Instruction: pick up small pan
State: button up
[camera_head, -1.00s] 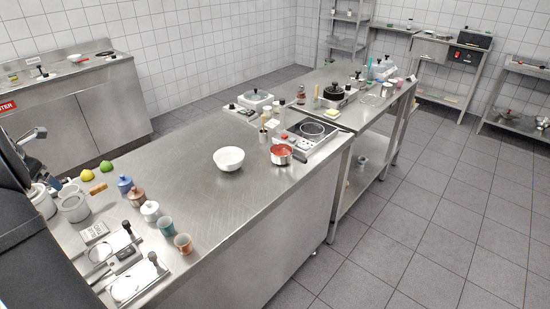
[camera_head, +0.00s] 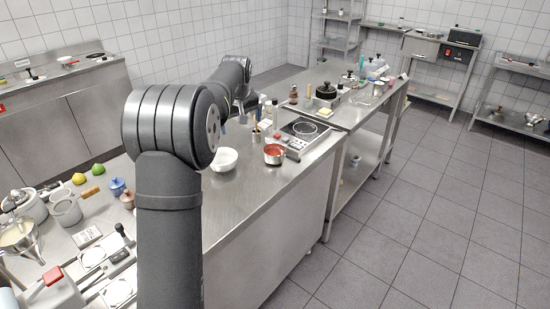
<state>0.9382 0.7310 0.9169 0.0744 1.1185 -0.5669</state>
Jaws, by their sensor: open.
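A small metal pan (camera_head: 274,158) with red contents stands on the steel counter, in front of the hot plate (camera_head: 305,129). Its short handle points right. My gripper (camera_head: 240,118) hangs over the counter at the far end of my arm, up and left of the pan and apart from it. It is small in view and partly hidden behind my arm. It is open, and I see nothing held in it.
Bottles and a small cup (camera_head: 256,139) stand behind the pan. A black lidded pot (camera_head: 326,92) is farther back. The counter's right edge is close to the pan.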

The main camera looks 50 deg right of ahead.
jog(key=s+d+m, duration=0.4)
jog(key=s+d, duration=0.2)
jog(key=s, duration=0.2)
send_near(275, 150)
jog(key=a+f, duration=0.2)
jog(key=shift+s+a+m, duration=0.25)
jog(key=shift+m, duration=0.05)
jog(key=x, duration=0.5)
jog(key=shift+s+d, duration=0.2)
jog(key=shift+s, duration=0.15)
jog(key=c, duration=1)
jog(key=shift+c, duration=1.3)
jog(key=shift+r, duration=0.1)
